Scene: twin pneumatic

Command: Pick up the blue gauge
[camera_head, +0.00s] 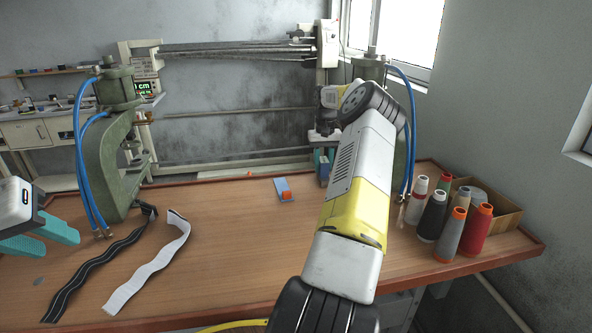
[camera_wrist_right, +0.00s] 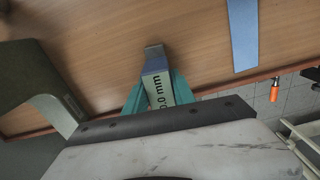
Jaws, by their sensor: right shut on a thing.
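In the head view my right gripper (camera_head: 325,160) is at the table's far side, partly hidden by my own arm. I cannot tell whether the gauge touches the table. My left gripper (camera_head: 58,240) is open and empty at the left edge of the head view.
Green presses stand at left (camera_head: 98,160) and behind my right arm. A blue strip with an orange block (camera_head: 286,195) lies mid-table. Black (camera_head: 95,268) and white (camera_head: 150,265) straps lie at left. Thread spools (camera_head: 450,235) and a cardboard box (camera_head: 500,208) stand at right.

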